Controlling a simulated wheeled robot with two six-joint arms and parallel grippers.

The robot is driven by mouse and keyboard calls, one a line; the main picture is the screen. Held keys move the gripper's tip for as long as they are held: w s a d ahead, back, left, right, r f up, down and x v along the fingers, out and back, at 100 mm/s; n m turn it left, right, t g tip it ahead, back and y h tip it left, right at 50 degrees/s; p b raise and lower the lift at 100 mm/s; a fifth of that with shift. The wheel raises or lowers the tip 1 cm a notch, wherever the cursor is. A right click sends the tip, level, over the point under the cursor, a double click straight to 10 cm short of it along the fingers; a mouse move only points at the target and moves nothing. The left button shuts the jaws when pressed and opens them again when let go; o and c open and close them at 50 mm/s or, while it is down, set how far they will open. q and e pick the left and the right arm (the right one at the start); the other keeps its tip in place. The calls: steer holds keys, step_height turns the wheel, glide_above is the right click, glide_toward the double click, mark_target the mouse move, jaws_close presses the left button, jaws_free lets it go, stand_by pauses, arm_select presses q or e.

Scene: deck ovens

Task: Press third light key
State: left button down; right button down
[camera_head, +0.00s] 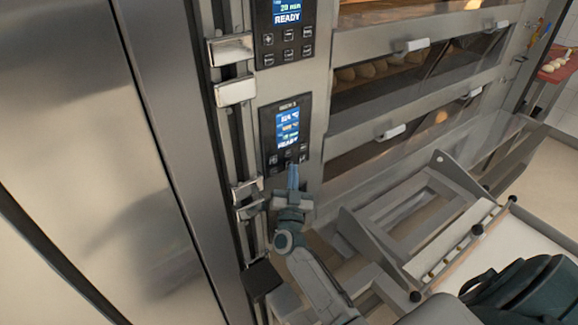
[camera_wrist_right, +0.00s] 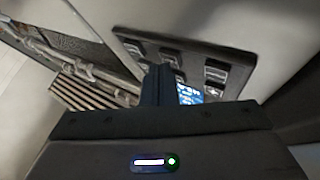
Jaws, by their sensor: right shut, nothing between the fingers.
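The lower control panel (camera_head: 273,119) is a black plate on the oven's steel front, with a lit blue screen (camera_head: 288,128) reading READY and a row of small keys below it. My right gripper (camera_head: 293,178) is shut and empty, its fingertips at the lower edge of this panel, over the key area. In the right wrist view the shut fingers (camera_wrist_right: 159,84) stand in front of the panel's dark keys (camera_wrist_right: 215,72) and hide part of the panel. I cannot tell whether the fingertips touch a key. My left gripper is not in view.
An upper panel (camera_head: 285,30) with its own keys sits above. Oven decks with white handles (camera_head: 393,132) lie to the right. Metal latches (camera_head: 234,91) run down the left of the panels. A steel rack frame (camera_head: 420,215) stands low, right of my right arm.

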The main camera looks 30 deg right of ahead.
steer(key=shift+w, duration=0.1)
stand_by(0.3)
steer(key=shift+s+r+p, duration=0.1)
steer(key=shift+s+p, duration=0.25)
steer(key=shift+s, duration=0.5)
steer(key=shift+p, duration=0.3)
steer(key=s+p, duration=0.2)
steer(key=s, duration=0.4)
steer(key=shift+d+p, duration=0.3)
